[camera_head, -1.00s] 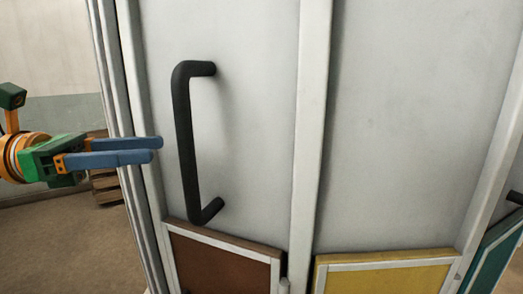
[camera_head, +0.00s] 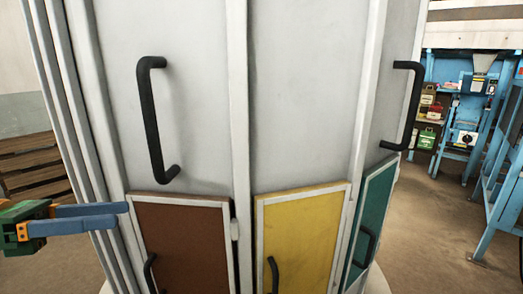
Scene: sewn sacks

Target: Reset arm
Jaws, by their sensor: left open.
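My left gripper (camera_head: 128,216) comes in at the lower left of the head view. Its blue fingers are open, with nothing seen between them, and they point right toward the grey cabinet (camera_head: 300,100). The fingertips show in front of the cabinet's left edge, beside the brown panel (camera_head: 187,245). Whether they touch the cabinet I cannot tell. The black handle (camera_head: 150,120) on the left grey panel is above and to the right of the gripper, apart from it. My right gripper is not in view.
A yellow panel (camera_head: 300,240) and a teal panel (camera_head: 372,215) sit low on the cabinet, with small black handles. Another tall black handle (camera_head: 411,105) is at right. Blue machinery (camera_head: 480,120) stands behind at right, and a wooden pallet stack (camera_head: 30,165) at left. Floor between is bare.

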